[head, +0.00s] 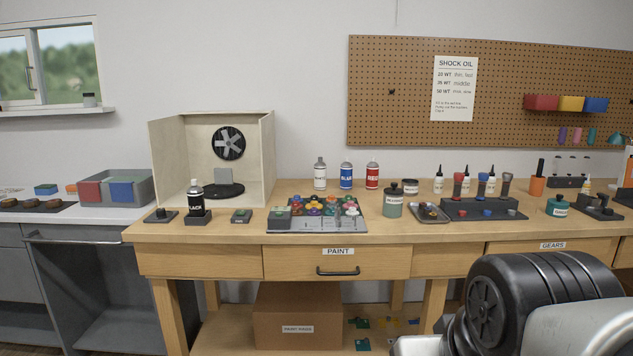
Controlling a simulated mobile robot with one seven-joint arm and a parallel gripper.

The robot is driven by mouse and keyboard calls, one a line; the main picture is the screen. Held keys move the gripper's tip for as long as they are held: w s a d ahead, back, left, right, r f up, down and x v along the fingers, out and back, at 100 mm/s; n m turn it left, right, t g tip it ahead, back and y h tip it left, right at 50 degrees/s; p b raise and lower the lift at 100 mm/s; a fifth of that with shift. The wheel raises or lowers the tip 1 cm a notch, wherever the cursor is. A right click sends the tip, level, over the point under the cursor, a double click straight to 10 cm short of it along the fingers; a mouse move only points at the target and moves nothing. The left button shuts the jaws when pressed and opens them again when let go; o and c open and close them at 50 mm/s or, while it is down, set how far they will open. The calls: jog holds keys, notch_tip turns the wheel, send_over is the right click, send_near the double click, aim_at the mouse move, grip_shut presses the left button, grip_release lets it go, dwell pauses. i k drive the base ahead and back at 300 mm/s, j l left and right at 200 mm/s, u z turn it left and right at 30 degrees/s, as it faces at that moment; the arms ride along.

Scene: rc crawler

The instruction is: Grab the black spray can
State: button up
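The black spray can (195,198) stands upright on the left part of the wooden workbench (430,229). It has a light cap and a label whose visible letters read "LACK". Its base sits in or on a small dark block (198,217), in front of the open spray booth (163,157). Nothing of mine touches the can. Part of my arm, black and silver, shows at the lower right, well away from the can. My gripper is not in view.
A "PAINT" drawer (337,263) is shut below. A grey cart (75,237) stands left.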

aim_at(195, 195)
jog(key=i+j+z, duration=0.75)
jog(key=i+j, duration=0.25)
jog(key=i+j+z, duration=0.4)
jog(key=j, duration=0.3)
jog(key=k+l, duration=0.05)
